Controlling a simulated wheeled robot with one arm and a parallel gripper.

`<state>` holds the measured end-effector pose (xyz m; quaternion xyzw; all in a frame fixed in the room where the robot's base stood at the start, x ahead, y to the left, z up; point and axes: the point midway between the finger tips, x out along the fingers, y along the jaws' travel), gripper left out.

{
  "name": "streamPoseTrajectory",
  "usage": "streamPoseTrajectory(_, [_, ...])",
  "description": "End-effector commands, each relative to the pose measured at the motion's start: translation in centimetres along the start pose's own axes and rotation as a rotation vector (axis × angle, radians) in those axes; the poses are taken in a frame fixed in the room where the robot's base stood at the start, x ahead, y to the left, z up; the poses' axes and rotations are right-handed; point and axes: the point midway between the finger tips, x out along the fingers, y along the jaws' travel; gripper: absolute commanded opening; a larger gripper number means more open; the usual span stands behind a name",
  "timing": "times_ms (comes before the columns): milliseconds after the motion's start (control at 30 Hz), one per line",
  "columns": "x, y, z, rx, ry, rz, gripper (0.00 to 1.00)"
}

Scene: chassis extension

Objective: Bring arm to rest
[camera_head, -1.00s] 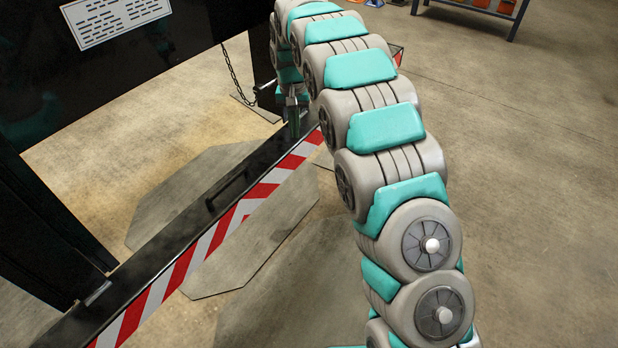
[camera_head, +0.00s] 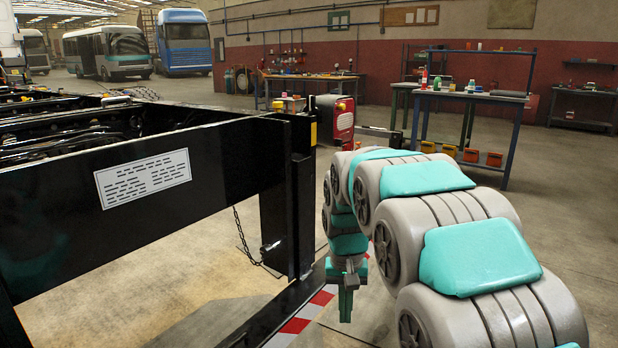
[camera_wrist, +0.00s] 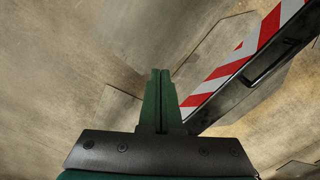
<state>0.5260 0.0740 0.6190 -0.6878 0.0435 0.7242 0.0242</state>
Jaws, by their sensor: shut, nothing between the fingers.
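My arm, grey with teal pads, arches along the right of the head view and bends down at its far end. My gripper (camera_head: 347,290) hangs there, pointing down, beside the chassis post. In the wrist view my gripper (camera_wrist: 161,74) shows two green fingers pressed together, shut with nothing between them. Below them is bare concrete floor (camera_wrist: 80,50). A black beam with a red-and-white striped edge (camera_wrist: 235,65) runs to the right of the fingers, apart from them in that picture.
The black chassis (camera_head: 230,165) with a white label plate (camera_head: 143,178) fills the left. A chain (camera_head: 241,235) hangs near its post. A red cabinet (camera_head: 334,122) stands behind my arm, and a workbench (camera_head: 515,110) is at the back right. Open floor lies on the right.

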Motion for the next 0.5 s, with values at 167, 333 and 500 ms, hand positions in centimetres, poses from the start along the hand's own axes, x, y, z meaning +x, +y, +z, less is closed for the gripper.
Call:
streamPoseTrajectory(167, [-1.0, 3.2, 6.1, -0.007, -0.019, 0.002, 0.00])
streamPoseTrajectory(333, [-1.1, 5.6, 12.1, -0.020, -0.040, -0.001, 0.00])
streamPoseTrajectory(500, [-0.5, 7.6, 18.1, -0.037, -0.060, -0.007, 0.00])
